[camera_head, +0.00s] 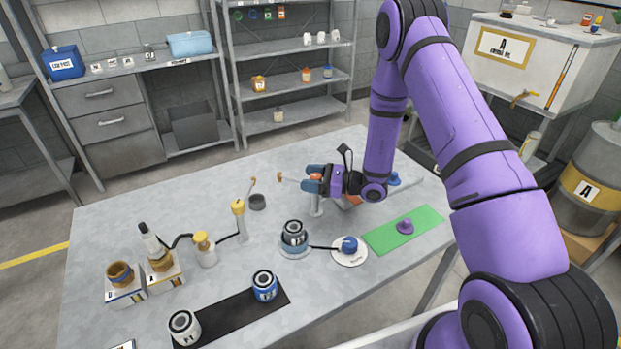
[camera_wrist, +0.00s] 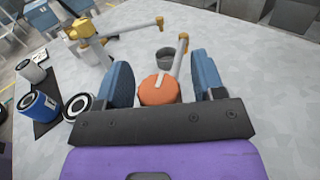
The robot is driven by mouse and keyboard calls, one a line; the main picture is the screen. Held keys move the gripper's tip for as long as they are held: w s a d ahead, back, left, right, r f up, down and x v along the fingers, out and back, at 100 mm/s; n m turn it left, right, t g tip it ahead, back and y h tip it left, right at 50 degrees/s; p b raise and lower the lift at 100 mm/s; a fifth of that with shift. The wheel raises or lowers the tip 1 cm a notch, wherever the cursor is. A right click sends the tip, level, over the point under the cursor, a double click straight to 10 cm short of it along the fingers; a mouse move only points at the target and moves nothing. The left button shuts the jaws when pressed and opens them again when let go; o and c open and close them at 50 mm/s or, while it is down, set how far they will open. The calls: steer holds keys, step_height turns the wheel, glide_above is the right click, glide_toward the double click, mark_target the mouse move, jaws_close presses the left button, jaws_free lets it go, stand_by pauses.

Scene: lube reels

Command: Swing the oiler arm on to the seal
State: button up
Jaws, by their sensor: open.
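My gripper (camera_head: 310,181) is open above the metal table. In the wrist view its blue fingers (camera_wrist: 166,85) stand on either side of an orange round cap (camera_wrist: 158,88), with a gap at least on the right. A pale grey oiler arm with a brass tip (camera_wrist: 183,24) reaches away from the cap; this tip also shows in the head view (camera_head: 280,177). The cap is mostly hidden by my gripper in the head view, above a pale post (camera_head: 316,207). A dark grey round cup (camera_head: 257,201) stands nearby. I cannot tell which thing is the seal.
A yellow-topped oiler (camera_head: 238,208) with its own brass-tipped arm stands left of the cup. A black-and-white reel (camera_head: 294,232), a blue knob (camera_head: 349,245), a green mat (camera_head: 381,238) and a black mat (camera_head: 215,325) lie nearer. The table's back left is clear.

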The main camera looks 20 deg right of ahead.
jaws_close()
stand_by(0.3)
